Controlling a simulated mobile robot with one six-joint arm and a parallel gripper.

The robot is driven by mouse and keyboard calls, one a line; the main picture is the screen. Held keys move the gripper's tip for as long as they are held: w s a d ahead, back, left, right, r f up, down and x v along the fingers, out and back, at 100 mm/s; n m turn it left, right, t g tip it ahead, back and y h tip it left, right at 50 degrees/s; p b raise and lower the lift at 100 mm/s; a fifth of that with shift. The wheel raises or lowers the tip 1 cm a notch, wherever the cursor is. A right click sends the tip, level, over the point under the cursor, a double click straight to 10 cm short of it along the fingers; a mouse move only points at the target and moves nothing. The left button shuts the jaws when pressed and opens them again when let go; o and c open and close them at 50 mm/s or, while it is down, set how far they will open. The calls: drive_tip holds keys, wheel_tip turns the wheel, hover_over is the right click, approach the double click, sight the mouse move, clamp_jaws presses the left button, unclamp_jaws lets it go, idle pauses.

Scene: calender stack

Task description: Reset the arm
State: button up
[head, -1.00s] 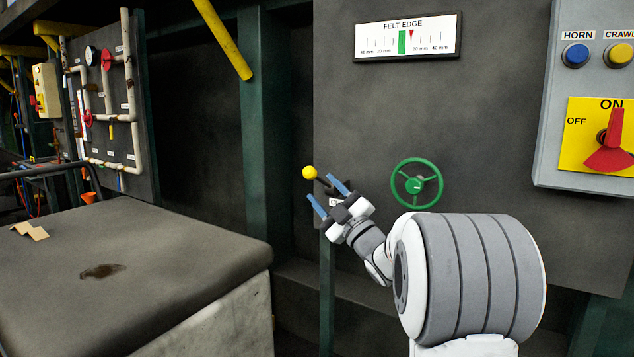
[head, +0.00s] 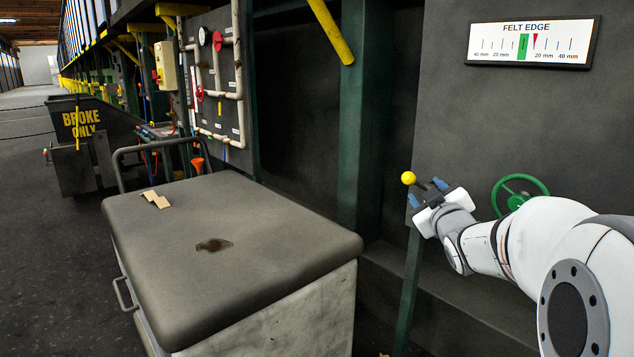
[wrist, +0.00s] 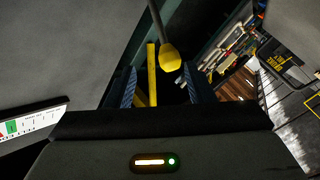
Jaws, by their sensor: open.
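My gripper (head: 427,194) is open at the right of the head view, in front of the dark machine panel. Its two blue-padded fingers also show in the wrist view (wrist: 162,88), spread apart. A yellow ball knob (head: 408,178) on a dark lever is close by the fingers in the head view. In the wrist view the yellow knob (wrist: 170,58) shows just ahead of the fingertips, on a grey rod. I cannot tell whether a finger touches it. The lower part of the lever is partly hidden by my gripper.
A green handwheel (head: 518,196) is on the panel, partly behind my arm. The FELT EDGE gauge (head: 530,42) is above. A grey padded chest (head: 285,235) with a cardboard piece (head: 156,199) stands left. A BROKE ONLY bin (head: 85,150) stands farther left beside open floor.

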drive_tip(key=s+a+m+g+p, duration=0.2)
drive_tip(key=s+g+p, duration=0.3)
drive_tip(key=s, duration=0.5)
drive_tip(key=s+a+m+g+p, duration=0.3)
drive_tip(key=s+p, duration=0.4)
drive_tip(key=s, duration=0.4)
drive_tip(key=s+a+m+g+p, duration=0.2)
drive_tip(key=s+a+g+p, duration=0.2)
drive_tip(key=s, duration=0.7)
drive_tip(key=g+p, duration=0.2)
drive_tip(key=g, duration=0.1)
drive_tip(key=shift+s+a+r+g, duration=0.2)
drive_tip(key=shift+a+r+g, duration=0.1)
drive_tip(key=shift+g, duration=0.1)
